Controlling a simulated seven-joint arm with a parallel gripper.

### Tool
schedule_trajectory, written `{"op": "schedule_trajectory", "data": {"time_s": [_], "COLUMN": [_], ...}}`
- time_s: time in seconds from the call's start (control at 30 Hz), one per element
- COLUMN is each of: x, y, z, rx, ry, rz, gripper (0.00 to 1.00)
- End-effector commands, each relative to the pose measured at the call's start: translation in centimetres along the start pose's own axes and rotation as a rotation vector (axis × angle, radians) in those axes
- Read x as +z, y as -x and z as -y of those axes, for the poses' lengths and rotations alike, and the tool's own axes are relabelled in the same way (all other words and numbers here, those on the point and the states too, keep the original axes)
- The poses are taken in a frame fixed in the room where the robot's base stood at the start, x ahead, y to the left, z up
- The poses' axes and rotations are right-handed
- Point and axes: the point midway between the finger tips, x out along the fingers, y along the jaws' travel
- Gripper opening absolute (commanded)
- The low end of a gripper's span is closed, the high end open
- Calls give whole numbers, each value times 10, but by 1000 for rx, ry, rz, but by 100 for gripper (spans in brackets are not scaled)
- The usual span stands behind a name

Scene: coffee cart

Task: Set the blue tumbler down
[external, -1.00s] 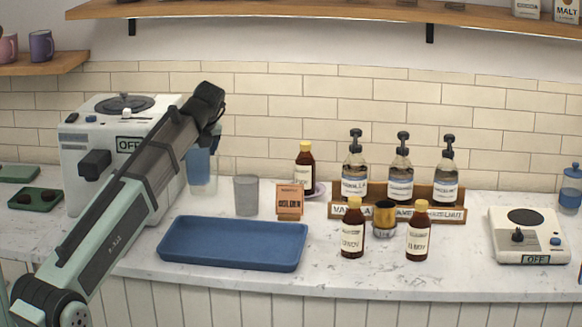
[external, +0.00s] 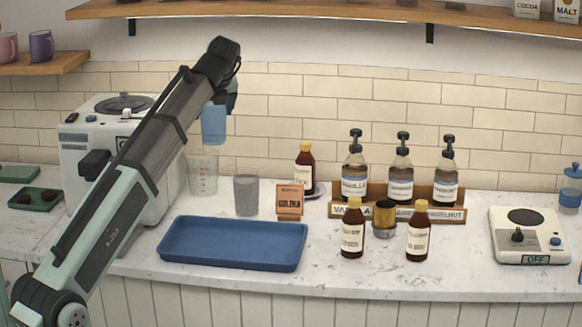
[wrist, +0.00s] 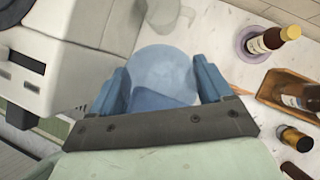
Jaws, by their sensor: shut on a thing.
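The blue tumbler (external: 214,125) is translucent and hangs in the air above the counter (external: 330,275), in front of the tiled wall. My gripper (external: 230,100) is shut on it, though the arm partly hides the grip in the external view. In the wrist view the tumbler (wrist: 163,72) sits between the two blue fingers of my gripper (wrist: 163,88). Below the tumbler in the external view stands a clear measuring cup (external: 203,174), apart from it.
A white machine (external: 75,150) stands left of the tumbler. A grey glass (external: 246,196), an orange sign (external: 290,200) and a blue tray (external: 233,262) are nearby. Several brown bottles (external: 352,235) and a pump-bottle rack (external: 440,197) stand right. Bare counter lies at the front right.

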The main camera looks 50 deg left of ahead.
Motion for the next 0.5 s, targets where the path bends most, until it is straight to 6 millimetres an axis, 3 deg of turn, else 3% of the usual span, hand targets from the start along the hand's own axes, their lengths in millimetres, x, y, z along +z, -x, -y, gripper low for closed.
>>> {"op": "schedule_trajectory", "data": {"time_s": [0.5], "x": [-103], "y": [67], "z": [129], "rx": [-138], "ry": [-215], "rz": [0], "gripper": [22]}}
